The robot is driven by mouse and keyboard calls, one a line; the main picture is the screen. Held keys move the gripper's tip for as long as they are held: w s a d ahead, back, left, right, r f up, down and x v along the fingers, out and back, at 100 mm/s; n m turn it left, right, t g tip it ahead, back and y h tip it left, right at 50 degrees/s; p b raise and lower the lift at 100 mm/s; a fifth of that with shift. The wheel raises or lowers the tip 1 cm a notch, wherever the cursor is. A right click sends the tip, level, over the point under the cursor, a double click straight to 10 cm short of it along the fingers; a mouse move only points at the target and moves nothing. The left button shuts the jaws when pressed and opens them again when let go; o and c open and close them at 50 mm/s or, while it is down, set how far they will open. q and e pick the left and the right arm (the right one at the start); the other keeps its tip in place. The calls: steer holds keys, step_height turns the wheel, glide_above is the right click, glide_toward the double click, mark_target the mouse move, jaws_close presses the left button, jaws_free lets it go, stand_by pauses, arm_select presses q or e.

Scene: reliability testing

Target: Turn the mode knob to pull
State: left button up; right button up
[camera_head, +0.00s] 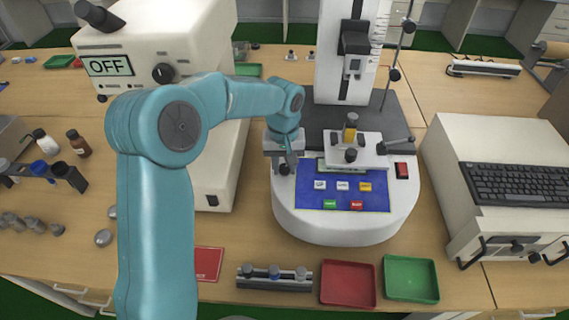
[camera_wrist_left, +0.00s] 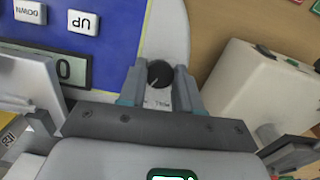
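The mode knob is a small black round knob on the white base of the test machine (camera_head: 335,225), at the left of its blue panel (camera_head: 320,197). In the head view the knob (camera_head: 284,169) shows just below my left gripper (camera_head: 284,150). In the left wrist view the knob (camera_wrist_left: 159,73) sits between the two fingertips of my left gripper (camera_wrist_left: 159,88). The fingers are apart, with a narrow gap on each side of the knob. Its white pointer line and the small lettering beside it are too small to read. My right gripper is not in view.
A white box marked OFF (camera_head: 165,80) stands left of the machine, close to my left arm. A red tray (camera_head: 348,284) and a green tray (camera_head: 410,279) lie in front.

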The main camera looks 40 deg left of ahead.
arm_select(q)
steer(key=shift+a+f+n+b, duration=0.1)
steer(key=shift+f+n+b, duration=0.05)
steer(key=shift+n+b, duration=0.6)
steer(key=n+t+h+b, duration=0.1)
steer(key=n+b, duration=0.1)
steer(key=n, duration=0.1)
steer(key=shift+n, duration=0.25)
steer(key=n+t+b, duration=0.1)
steer(key=n+b, duration=0.1)
steer(key=n, duration=0.1)
steer(key=shift+s, duration=0.1)
steer(key=shift+n+t+b, duration=0.5)
steer(key=shift+n+b, duration=0.15)
steer(key=shift+n, duration=1.05)
steer(key=o, duration=1)
steer(key=shift+a, duration=0.1)
steer(key=shift+o, duration=0.2)
